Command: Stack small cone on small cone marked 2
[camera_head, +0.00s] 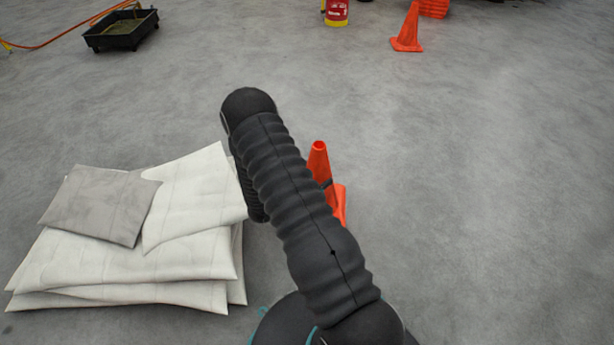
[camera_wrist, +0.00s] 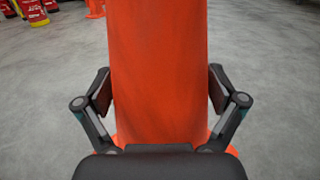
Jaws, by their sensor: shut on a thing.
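An orange cone (camera_head: 319,160) stands out from behind my black arm in the head view, its lower left hidden by the arm. It also fills the middle of the wrist view (camera_wrist: 158,50), with its tip out of frame. My gripper (camera_wrist: 160,90) is shut on this cone, with a pad on each side of its body. I cannot tell whether its base touches the floor. Another orange cone (camera_head: 407,32) stands upright on the floor at the back. No number is readable on either cone.
White and grey folded sacks (camera_head: 130,265) lie left of my arm. A black tray (camera_head: 120,30) is at the back left. A red extinguisher with a yellow base (camera_head: 337,12) and stacked orange objects (camera_head: 434,8) are at the back. The floor at right is clear.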

